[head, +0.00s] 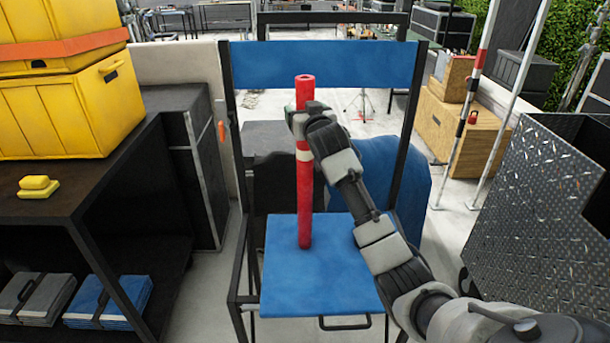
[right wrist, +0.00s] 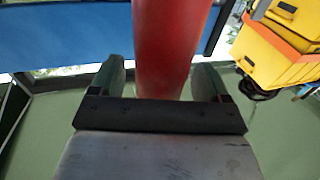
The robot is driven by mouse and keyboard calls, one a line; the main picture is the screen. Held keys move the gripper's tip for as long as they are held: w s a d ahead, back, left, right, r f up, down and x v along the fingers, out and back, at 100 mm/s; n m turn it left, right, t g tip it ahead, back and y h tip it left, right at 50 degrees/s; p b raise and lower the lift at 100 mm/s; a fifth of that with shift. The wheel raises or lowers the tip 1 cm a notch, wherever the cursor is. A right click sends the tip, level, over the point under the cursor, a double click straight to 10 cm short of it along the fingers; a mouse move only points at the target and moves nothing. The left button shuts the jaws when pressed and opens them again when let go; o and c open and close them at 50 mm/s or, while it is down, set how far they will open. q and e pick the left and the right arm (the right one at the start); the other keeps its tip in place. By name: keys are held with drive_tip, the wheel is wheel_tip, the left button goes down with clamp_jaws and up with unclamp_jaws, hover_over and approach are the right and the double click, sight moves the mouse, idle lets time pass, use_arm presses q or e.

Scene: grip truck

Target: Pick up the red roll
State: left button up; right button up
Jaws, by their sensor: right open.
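The red roll (head: 305,205) stands upright on the blue seat (head: 340,285) of a tall chair, with a pale band near its middle. My right gripper (head: 298,120) is at the upper half of the roll, above the pale band. In the right wrist view the red roll (right wrist: 170,45) lies between and beyond the two fingers of my right gripper (right wrist: 165,85). The fingers are open, with a gap on each side of the roll. Part of the roll is hidden behind the gripper in the head view. My left gripper is not in view.
The chair's blue backrest (head: 320,64) and black frame rise behind the roll. A dark shelf (head: 100,170) with yellow crates (head: 65,115) stands at the left. A metal tread-plate case (head: 540,200) stands at the right. Wooden boxes (head: 450,115) are behind it.

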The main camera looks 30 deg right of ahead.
sight(305, 78)
clamp_jaws()
wheel_tip(305, 78, up, 10)
drive_tip(key=shift+r+b, duration=0.1)
drive_tip(key=shift+b, duration=1.15)
